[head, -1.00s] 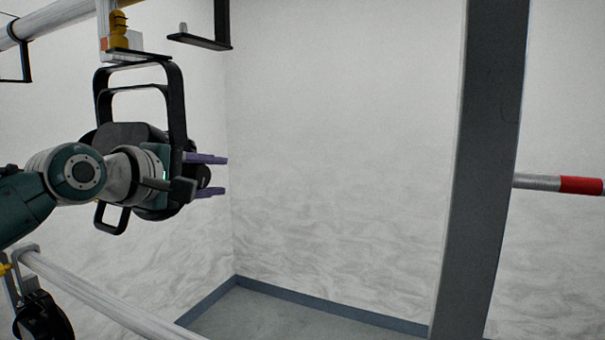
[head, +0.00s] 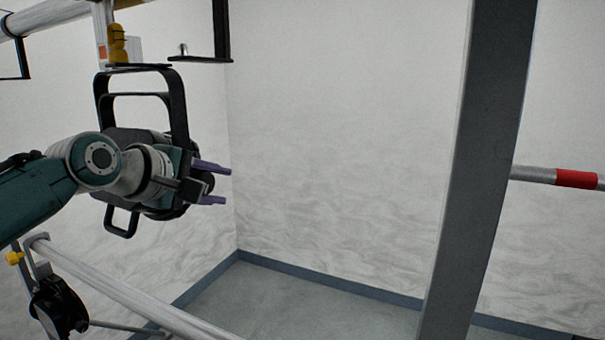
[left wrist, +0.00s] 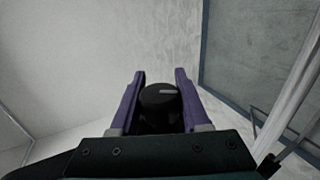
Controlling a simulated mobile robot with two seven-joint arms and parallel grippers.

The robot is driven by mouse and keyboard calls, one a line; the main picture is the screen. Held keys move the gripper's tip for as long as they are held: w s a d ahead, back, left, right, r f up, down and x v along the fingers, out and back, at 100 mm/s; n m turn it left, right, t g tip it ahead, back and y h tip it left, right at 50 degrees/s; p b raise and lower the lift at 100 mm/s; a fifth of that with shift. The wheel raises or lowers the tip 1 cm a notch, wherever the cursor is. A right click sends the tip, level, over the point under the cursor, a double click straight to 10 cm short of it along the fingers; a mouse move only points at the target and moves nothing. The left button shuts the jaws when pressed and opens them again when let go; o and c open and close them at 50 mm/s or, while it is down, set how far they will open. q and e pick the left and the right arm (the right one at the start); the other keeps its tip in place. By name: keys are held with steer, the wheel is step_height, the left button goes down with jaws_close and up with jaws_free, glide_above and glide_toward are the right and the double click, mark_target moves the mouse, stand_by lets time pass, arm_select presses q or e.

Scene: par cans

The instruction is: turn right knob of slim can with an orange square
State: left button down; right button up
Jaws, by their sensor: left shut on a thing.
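The slim can (head: 128,142) is black and hangs from the upper rail by a black yoke. A small orange square (head: 102,50) shows on the pale plate by its yellow clamp. My left gripper (head: 226,186) is at the can's right side, its purple fingers pointing right. In the left wrist view, a round black knob (left wrist: 159,98) with a pale grey mark sits between the two purple fingers of the left gripper (left wrist: 160,78). The gripper is shut on this knob. My arm hides part of the can. My right gripper is not in view.
Another black lamp (head: 60,306) hangs at the lower left by a pale lower rail (head: 130,290). A grey post (head: 480,170) stands right of centre. A red-banded bar (head: 576,179) is beyond it. The space between can and post looks clear.

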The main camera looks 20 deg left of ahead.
arm_select(q)
steer(key=shift+c, duration=1.9)
jaws_free()
steer(key=b+v, duration=0.1)
steer(key=v, duration=0.9)
